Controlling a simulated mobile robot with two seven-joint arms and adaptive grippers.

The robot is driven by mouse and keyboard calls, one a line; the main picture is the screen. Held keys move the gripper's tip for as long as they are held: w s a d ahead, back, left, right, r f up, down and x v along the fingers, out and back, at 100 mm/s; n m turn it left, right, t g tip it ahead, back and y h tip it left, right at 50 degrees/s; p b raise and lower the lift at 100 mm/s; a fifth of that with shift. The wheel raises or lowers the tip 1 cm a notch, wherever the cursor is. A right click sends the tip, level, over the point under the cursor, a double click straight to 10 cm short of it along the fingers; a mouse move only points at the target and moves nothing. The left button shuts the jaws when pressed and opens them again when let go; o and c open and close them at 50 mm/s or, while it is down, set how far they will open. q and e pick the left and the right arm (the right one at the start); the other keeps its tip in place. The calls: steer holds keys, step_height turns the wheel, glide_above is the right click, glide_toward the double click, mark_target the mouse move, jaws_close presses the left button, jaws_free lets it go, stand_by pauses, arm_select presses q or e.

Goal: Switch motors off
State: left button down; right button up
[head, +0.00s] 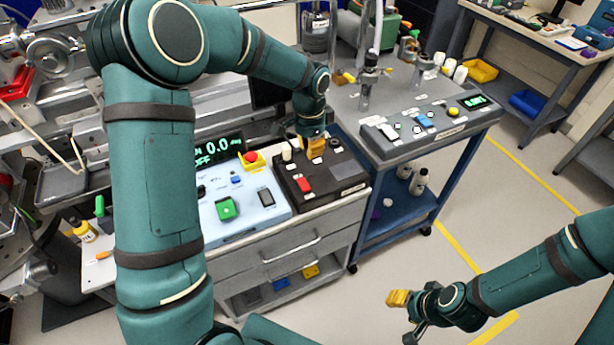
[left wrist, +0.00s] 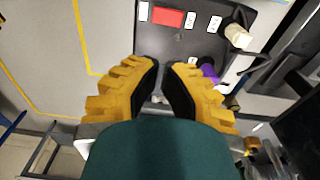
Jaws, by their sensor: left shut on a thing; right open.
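A black control panel (head: 348,184) lies on the bench, with a red rocker switch (head: 304,185), a white knob (head: 287,152) and a dark round knob (head: 335,144). My left gripper (head: 313,150) is low over the back middle of this panel, its yellow fingers closed on a small control that they mostly hide. In the left wrist view the red switch (left wrist: 168,17) is beyond the fingertips, and the white knob (left wrist: 238,37) stands to their right. My right gripper (head: 404,318) is open and empty above the floor, away from the bench.
Left of the panel is a pale blue box (head: 258,212) with a green button, a red emergency button (head: 251,157) and a display (head: 217,147) reading 0.0 and OFF. Another control box (head: 430,128) is on the blue cart at right. Open floor lies in front.

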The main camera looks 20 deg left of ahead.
mark_target(306, 181)
arm_select(q)
steer(key=shift+w+a+r+y, duration=0.25)
steer(key=shift+a+r, duration=0.3)
steer(key=shift+r, duration=0.3)
steer(key=shift+f, duration=0.1)
step_height(306, 181, down, 14)
steer(key=shift+r+b, duration=0.1)
steer(key=shift+b, duration=1.15)
steer(key=shift+a+f+g+h+p, duration=0.15)
steer(key=shift+f+g+h+p, duration=0.3)
steer(key=shift+p, duration=0.65)
steer(key=shift+f, duration=0.1)
